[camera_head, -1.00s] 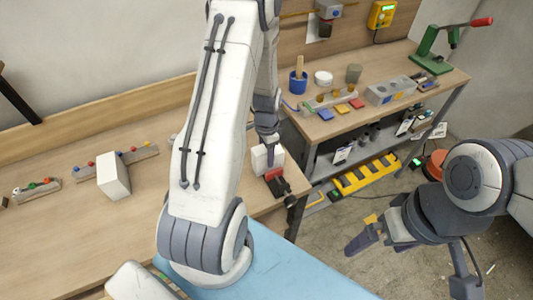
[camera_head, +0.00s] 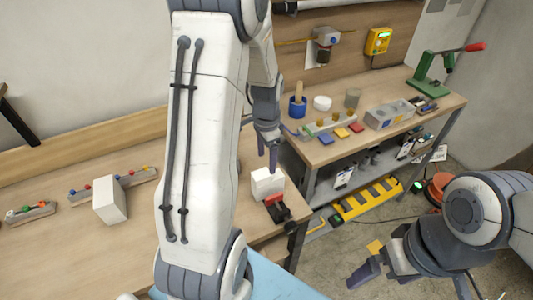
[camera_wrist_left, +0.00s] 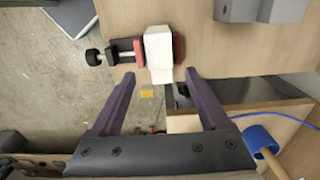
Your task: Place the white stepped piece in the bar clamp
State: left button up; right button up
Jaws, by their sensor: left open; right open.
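The white stepped piece (camera_head: 267,185) stands at the right end of the left bench. In the left wrist view the white piece (camera_wrist_left: 159,48) sits between the two red pads of the bar clamp (camera_wrist_left: 125,50). The clamp's black screw knob points left there. The clamp (camera_head: 277,207) also shows in the head view, partly hidden by the piece. My left gripper (camera_head: 268,167) is open and empty, just above the piece. In the wrist view its fingers (camera_wrist_left: 156,82) are apart and clear of the piece. My right gripper (camera_head: 368,268) is open and empty over the floor at lower right.
A white block (camera_head: 110,199) and rails with coloured pegs (camera_head: 138,177) are on the left bench. The right bench (camera_head: 325,154) carries a blue cup (camera_head: 298,107), a grey block (camera_head: 390,114) and a green press (camera_head: 430,75). A gap separates the benches.

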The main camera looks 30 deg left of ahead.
pick_arm(q)
jog(key=shift+r, duration=1.15)
jog(key=s+d+r, duration=0.2)
jog(key=s+d, duration=0.2)
jog(key=d, duration=0.3)
jog(key=s+d+r+m, duration=0.1)
jog(key=s+d+r, duration=0.25)
jog(key=d, duration=0.45)
jog(key=s+d+r, duration=0.2)
jog(key=s+d, duration=0.2)
jog(key=d, duration=0.3)
jog(key=s+d+h, duration=0.1)
jog(key=s+d, duration=0.2)
jog(key=s, duration=0.5)
jog(key=shift+s+d+r, duration=0.15)
jog(key=shift+d+r, duration=0.05)
jog(key=shift+r, duration=0.05)
